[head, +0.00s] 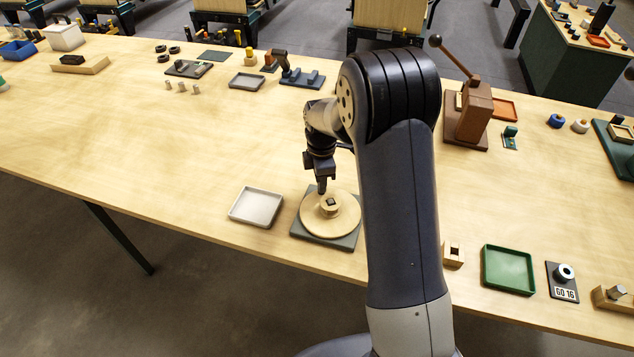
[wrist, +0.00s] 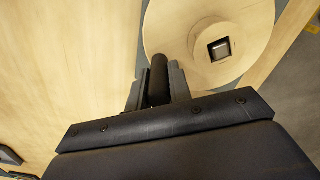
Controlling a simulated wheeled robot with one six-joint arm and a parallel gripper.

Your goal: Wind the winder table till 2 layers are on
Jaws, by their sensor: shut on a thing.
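The winder table is a round pale wooden disc (head: 318,228) on a dark grey square base (head: 352,243). A raised wooden hub with a dark square centre (head: 331,202) stands on it. The disc (wrist: 262,65) and hub also show in the wrist view. My gripper (head: 322,187) is at the disc's far edge, pointing down. In the wrist view my gripper (wrist: 158,92) is shut on an upright black handle (wrist: 158,72) near the disc's rim. I cannot make out wound layers on the hub. My arm hides the bench just right of the winder.
A pale empty tray (head: 256,207) lies just left of the winder. The bench's front edge is close to the winder. The left middle of the bench is clear.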

